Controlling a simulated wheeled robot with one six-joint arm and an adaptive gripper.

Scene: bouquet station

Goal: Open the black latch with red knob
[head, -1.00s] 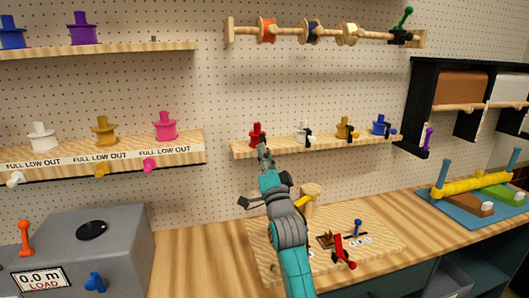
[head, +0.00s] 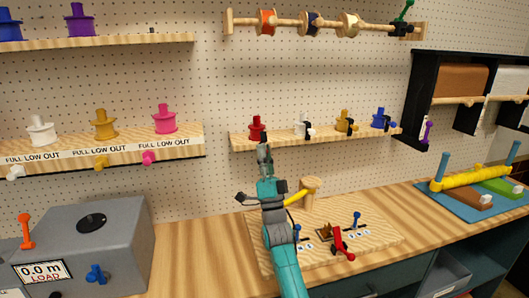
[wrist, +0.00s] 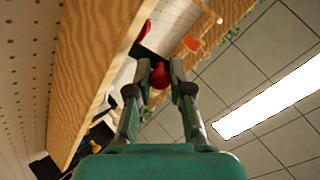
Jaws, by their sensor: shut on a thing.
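The red knob (wrist: 160,76) shows in the wrist view between the two fingers of my gripper (wrist: 160,68), which are shut on it. The black latch (wrist: 146,52) shows only in part just beyond the fingertips, against the pale wooden shelf. In the head view my gripper (head: 264,152) reaches the front edge of the wooden shelf (head: 280,144) at its left end, just below the red spool (head: 257,127). There my fingers hide the knob and latch, and I cannot tell the latch's angle.
White (head: 303,127), yellow (head: 344,120) and blue (head: 381,118) spools with black latches stand to the right on the same shelf. Below my arm is a wooden board (head: 375,238) with small levers and a wooden post (head: 310,188). A grey box (head: 120,240) stands at left.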

